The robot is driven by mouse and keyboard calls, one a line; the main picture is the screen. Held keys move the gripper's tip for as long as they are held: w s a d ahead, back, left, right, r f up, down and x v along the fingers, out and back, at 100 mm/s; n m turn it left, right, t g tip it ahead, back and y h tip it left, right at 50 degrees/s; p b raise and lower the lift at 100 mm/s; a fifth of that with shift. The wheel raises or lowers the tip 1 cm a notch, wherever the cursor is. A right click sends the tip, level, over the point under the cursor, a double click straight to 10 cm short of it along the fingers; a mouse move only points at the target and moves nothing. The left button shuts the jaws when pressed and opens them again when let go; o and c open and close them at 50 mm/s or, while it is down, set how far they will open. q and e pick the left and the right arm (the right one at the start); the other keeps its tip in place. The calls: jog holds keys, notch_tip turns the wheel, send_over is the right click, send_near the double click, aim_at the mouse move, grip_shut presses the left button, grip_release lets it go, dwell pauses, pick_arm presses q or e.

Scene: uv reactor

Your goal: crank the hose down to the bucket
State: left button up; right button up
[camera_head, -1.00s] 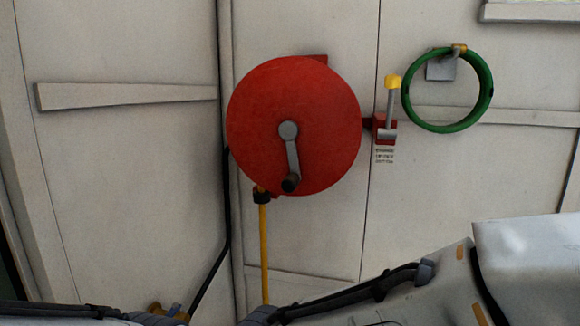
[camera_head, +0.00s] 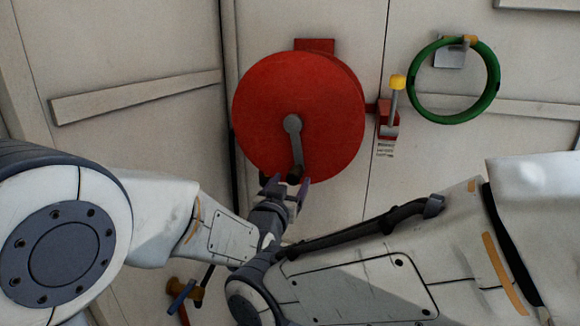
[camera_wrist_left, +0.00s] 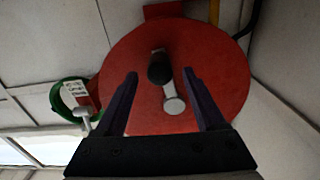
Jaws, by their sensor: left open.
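The red hose reel (camera_head: 298,105) is mounted on the pale wall. Its grey crank arm (camera_head: 294,140) points down to a dark knob (camera_head: 295,175). My left gripper (camera_head: 287,182) is open at the knob, with its fingertips near it. In the left wrist view the knob (camera_wrist_left: 160,68) shows between the open fingers (camera_wrist_left: 160,74), with gaps on both sides; whether they touch is unclear. A short piece of yellow hose shows in the left wrist view (camera_wrist_left: 249,18); in the head view it is hidden behind my arm. No bucket is visible. My right gripper is not in view.
Right of the reel is a red bracket with a yellow-topped lever (camera_head: 397,90). A green ring (camera_head: 412,85) hangs farther right. A brass valve with a blue handle (camera_head: 183,293) is low left. My own arm links cover the lower part of the head view.

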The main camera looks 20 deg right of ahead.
pick_arm(q)
jog(key=p+x, duration=0.1)
jog(key=x, duration=0.2)
jog(key=shift+w+d+r, duration=0.1)
jog(key=shift+w+d, duration=0.05)
jog(key=shift+w, duration=0.1)
jog(key=shift+w+d+p, duration=0.2)
jog(key=shift+w+p, duration=0.1)
jog(key=shift+p, duration=0.05)
jog(key=shift+c, duration=0.4)
grip_shut()
dwell(0.6)
